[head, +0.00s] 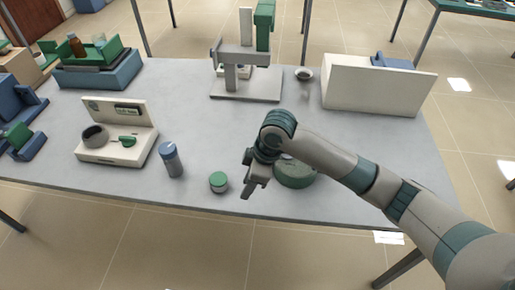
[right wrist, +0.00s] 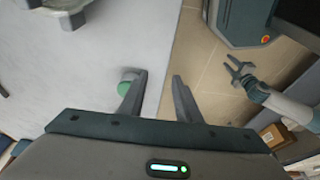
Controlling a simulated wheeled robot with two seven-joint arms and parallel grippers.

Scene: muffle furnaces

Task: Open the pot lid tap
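A round dark green pot or lid (head: 297,177) sits near the table's front edge, partly hidden by my right arm; no tap can be made out on it. A small jar with a green lid (head: 218,181) stands left of my right gripper. My right gripper (head: 252,188) is above the front edge, between jar and pot, apart from both. In the right wrist view its fingers are spread and empty, and the jar (right wrist: 127,84) shows beside the left finger. My left gripper (right wrist: 238,68) shows off the table in that view, fingers spread and empty.
A grey-blue bottle (head: 171,160) stands left of the jar. A white device (head: 117,141) with a round bowl is further left. A stand (head: 246,85), a small bowl (head: 304,74) and a white box (head: 378,88) are at the back. The table's middle is clear.

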